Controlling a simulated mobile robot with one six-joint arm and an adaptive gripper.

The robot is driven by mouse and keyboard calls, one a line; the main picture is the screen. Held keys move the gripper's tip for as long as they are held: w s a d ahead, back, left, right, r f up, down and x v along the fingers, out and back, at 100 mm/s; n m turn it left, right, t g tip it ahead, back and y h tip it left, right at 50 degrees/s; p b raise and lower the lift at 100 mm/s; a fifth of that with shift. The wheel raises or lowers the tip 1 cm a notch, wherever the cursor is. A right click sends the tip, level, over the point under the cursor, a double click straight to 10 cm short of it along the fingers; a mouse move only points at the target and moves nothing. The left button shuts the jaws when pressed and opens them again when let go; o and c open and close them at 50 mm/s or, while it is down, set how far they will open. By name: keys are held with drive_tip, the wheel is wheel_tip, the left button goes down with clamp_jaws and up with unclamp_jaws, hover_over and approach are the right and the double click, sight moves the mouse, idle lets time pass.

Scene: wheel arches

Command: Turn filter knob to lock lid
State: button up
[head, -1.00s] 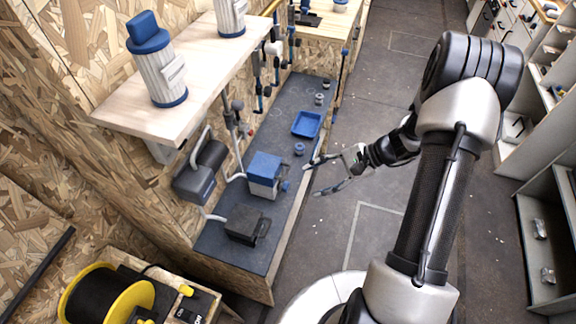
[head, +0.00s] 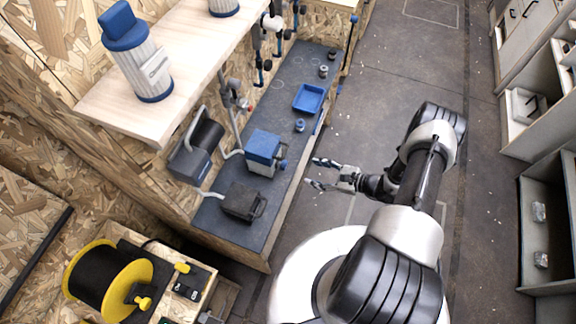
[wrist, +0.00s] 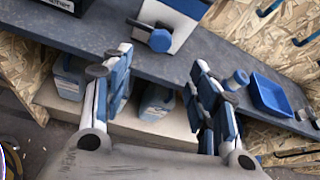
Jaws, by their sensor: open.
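The filter box (head: 261,162), white with a blue lid, stands on the dark lower shelf. A blue knob (head: 283,164) sticks out of its side toward my gripper. The wrist view shows the white front of the box (wrist: 178,27) and the round knob (wrist: 160,40) near the top. My gripper (head: 312,173) is open and empty, off the shelf's front edge, to the right of the knob and apart from it. In the wrist view my two fingers (wrist: 160,78) are spread below the knob, with nothing between them. The lid's top is cut off there.
The shelf also holds a black box (head: 243,202), a blue tray (head: 308,98) and small round parts (head: 299,125). A wooden upper shelf (head: 185,65) overhangs at the left. Blue-and-clear containers (wrist: 157,103) sit beneath the lower shelf.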

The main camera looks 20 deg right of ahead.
sight(286, 166)
drive_tip(key=b+x, duration=0.1)
drive_tip(key=x, duration=1.1)
drive_tip(key=shift+w+a+f+b, duration=0.1)
drive_tip(key=shift+w+a+b, duration=0.05)
drive_tip(key=shift+a+b, duration=0.15)
drive_tip(key=shift+c, duration=0.5)
drive_tip(key=shift+d, duration=0.1)
drive_tip(key=c, duration=1)
